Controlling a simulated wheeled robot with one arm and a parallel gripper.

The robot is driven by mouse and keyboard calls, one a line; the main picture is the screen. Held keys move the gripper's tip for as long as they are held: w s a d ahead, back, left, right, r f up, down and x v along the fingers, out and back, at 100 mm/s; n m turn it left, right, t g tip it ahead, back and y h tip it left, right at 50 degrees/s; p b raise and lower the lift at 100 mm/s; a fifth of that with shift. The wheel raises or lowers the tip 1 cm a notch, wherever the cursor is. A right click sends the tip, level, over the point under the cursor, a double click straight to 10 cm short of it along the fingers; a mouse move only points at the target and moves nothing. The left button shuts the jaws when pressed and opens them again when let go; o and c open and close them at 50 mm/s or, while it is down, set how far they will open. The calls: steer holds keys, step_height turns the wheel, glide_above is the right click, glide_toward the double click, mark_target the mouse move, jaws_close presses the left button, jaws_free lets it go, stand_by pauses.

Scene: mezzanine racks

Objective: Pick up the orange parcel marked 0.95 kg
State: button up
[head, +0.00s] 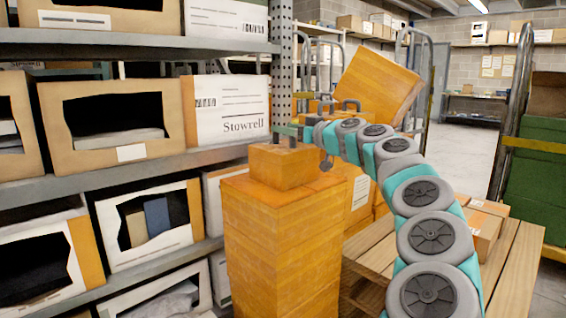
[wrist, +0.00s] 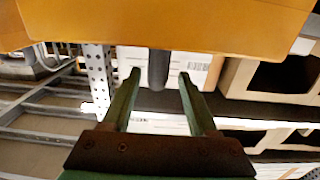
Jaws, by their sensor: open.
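A small orange parcel (head: 285,166) sits on a tall orange stack (head: 280,240) beside the rack. A larger orange box (head: 378,86) is tilted, resting high behind my arm. I cannot read a 0.95 kg mark on any of them. My gripper (head: 288,131) is above the small parcel's top in the head view, seemingly apart from it. In the wrist view my gripper (wrist: 160,76) has its two green fingers spread, with no parcel between them. A large orange surface (wrist: 170,22) fills the top of that view; I cannot tell which box it is.
A rack (head: 140,172) with open cartons and white Stowrell boxes stands at left, its perforated post (head: 282,65) close to my gripper. A wooden pallet (head: 510,262) with small cartons (head: 482,232) lies at right. A cage trolley (head: 511,120) holds green crates. Open floor (head: 462,155) lies beyond.

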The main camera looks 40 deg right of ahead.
steer(key=w, duration=0.2)
steer(key=w+f, duration=0.1)
steer(key=shift+w, duration=0.4)
steer(key=shift+w+r, duration=0.1)
steer(key=shift+w, duration=0.5)
steer(key=shift+c, duration=0.3)
jaws_close()
stand_by(0.4)
